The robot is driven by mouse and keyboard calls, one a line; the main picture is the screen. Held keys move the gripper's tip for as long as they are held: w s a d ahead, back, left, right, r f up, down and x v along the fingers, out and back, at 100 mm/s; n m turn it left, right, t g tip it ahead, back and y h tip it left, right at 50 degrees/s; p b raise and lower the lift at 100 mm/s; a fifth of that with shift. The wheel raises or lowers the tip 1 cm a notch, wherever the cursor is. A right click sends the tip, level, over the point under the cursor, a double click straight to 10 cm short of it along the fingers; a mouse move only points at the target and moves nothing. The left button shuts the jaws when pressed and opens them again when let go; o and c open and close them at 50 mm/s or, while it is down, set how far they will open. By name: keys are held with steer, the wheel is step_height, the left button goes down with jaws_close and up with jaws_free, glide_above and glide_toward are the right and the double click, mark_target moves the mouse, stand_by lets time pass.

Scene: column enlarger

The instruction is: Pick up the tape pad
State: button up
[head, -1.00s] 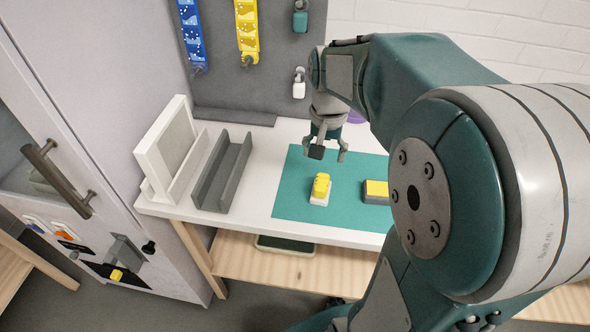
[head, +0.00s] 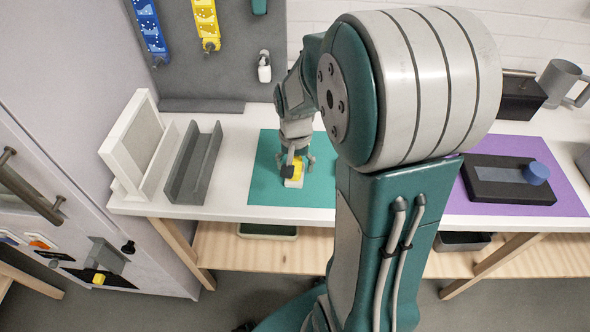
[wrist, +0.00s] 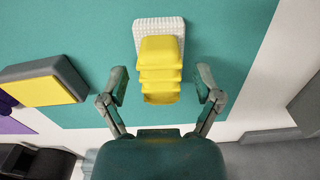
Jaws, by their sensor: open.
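A yellow ribbed piece on a white textured base, likely the tape pad, shows in the wrist view (wrist: 161,72) and on the teal mat (head: 265,185) in the head view (head: 297,171). My gripper (head: 299,168) is just above it. In the wrist view my gripper (wrist: 162,83) is open, one finger on each side of the yellow piece, with visible gaps. The white base (wrist: 158,24) sticks out beyond the yellow part. The fingers partly cover the piece in the head view.
A grey block with a yellow top (wrist: 45,84) lies to the left in the wrist view; my arm hides it in the head view. A grey channel tray (head: 195,165) and white rack (head: 140,150) stand left. A black block with a blue knob (head: 510,180) lies on the purple mat (head: 560,190).

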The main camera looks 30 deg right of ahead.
mark_target(295, 163)
steer(key=shift+a, duration=0.1)
jaws_close()
steer(key=shift+r, duration=0.45)
step_height(295, 163, up, 2)
steer(key=shift+r, duration=0.25)
steer(key=s+r, duration=0.9)
steer(key=s, duration=0.5)
steer(key=shift+d+r, duration=0.35)
steer(key=c, duration=0.8)
jaws_free()
jaws_close()
